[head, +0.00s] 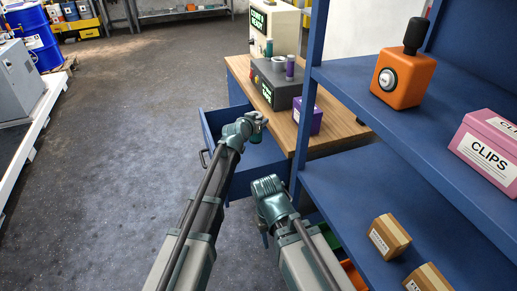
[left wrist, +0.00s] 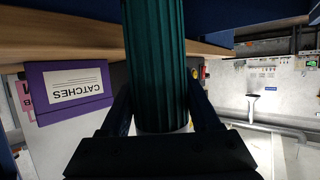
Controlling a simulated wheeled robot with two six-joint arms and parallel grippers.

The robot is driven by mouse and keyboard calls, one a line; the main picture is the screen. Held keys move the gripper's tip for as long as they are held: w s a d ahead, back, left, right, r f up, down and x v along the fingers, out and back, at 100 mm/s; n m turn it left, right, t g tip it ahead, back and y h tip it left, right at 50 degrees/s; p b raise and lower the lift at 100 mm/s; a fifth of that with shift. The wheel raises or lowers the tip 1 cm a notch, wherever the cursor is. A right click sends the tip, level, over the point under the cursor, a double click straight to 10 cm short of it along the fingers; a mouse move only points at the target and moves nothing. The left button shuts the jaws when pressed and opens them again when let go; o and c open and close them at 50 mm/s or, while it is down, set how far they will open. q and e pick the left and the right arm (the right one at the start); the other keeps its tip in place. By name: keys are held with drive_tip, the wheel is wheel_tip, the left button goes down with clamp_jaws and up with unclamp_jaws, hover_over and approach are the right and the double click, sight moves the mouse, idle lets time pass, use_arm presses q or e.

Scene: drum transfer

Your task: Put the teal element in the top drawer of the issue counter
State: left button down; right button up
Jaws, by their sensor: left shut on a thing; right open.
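The teal element (left wrist: 155,65) is a ridged, dark teal cylinder held between the fingers of my left gripper (left wrist: 163,105) in the left wrist view. The issue counter (head: 340,132) stands behind the drawer. My right gripper (head: 264,232) is open and empty, low in front of the drawer, partly hidden by its own wrist.
A purple CATCHES box (head: 316,118) and a dark grey device (head: 275,85) stand on the counter, and the box shows in the left wrist view (left wrist: 70,90). A blue shelf (head: 345,185) with boxes stands close on the right.

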use_arm(q)
wheel_tip(320, 180, down, 14)
drive_tip(key=b, duration=1.5)
drive_tip(key=w+d, duration=0.3)
drive_tip(key=w, duration=0.5)
drive_tip(key=shift+w+f, duration=0.2)
drive_tip(key=shift+f, duration=0.2)
use_arm(e)
wheel_tip(320, 180, down, 15)
drive_tip(key=shift+w+d, duration=0.15)
drive_tip(key=shift+w, duration=0.25)
